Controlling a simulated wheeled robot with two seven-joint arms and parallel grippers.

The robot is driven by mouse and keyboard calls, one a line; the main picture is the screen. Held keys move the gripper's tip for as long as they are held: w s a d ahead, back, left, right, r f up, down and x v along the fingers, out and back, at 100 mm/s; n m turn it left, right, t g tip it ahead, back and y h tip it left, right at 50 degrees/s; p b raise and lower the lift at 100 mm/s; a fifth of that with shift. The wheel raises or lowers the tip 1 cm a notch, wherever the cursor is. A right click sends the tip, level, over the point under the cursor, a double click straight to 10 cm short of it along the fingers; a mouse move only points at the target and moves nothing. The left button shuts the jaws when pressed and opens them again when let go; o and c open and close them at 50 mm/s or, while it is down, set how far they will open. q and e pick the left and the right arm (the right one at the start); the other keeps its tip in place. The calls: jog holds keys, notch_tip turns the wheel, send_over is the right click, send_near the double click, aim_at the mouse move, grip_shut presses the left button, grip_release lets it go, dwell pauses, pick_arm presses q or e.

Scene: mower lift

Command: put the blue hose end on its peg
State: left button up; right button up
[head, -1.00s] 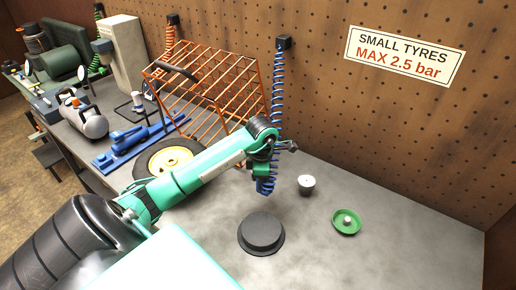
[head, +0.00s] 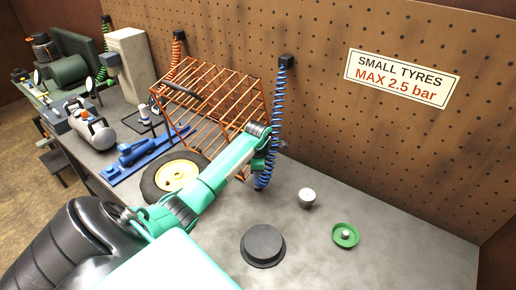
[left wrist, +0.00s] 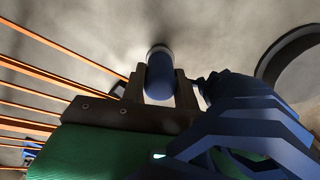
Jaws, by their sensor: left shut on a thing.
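The blue coiled hose (head: 279,98) hangs from a black wall bracket (head: 287,62) on the pegboard. Its lower coils sit beside my left gripper (head: 262,166), above the bench. In the left wrist view my left gripper (left wrist: 158,90) is shut on the blue hose end (left wrist: 160,72), a rounded cylinder between its two dark fingers. Large blue coils (left wrist: 250,115) lie close on the right of that view. In the head view the arm and coils largely hide the hose end. I cannot make out its peg for certain. My right gripper is not in view.
An orange wire rack (head: 215,95) stands just left of the hose, with a yellow-hubbed wheel (head: 176,174) before it. The right bench is mostly clear.

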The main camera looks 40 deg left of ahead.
pick_arm(q)
jog(key=shift+f, duration=0.15)
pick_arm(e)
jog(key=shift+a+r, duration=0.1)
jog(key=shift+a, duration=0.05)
pick_arm(q)
jog(key=shift+f, duration=0.1)
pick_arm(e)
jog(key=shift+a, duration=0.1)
pick_arm(q)
jog(key=shift+f, duration=0.15)
jog(key=o, duration=1.1)
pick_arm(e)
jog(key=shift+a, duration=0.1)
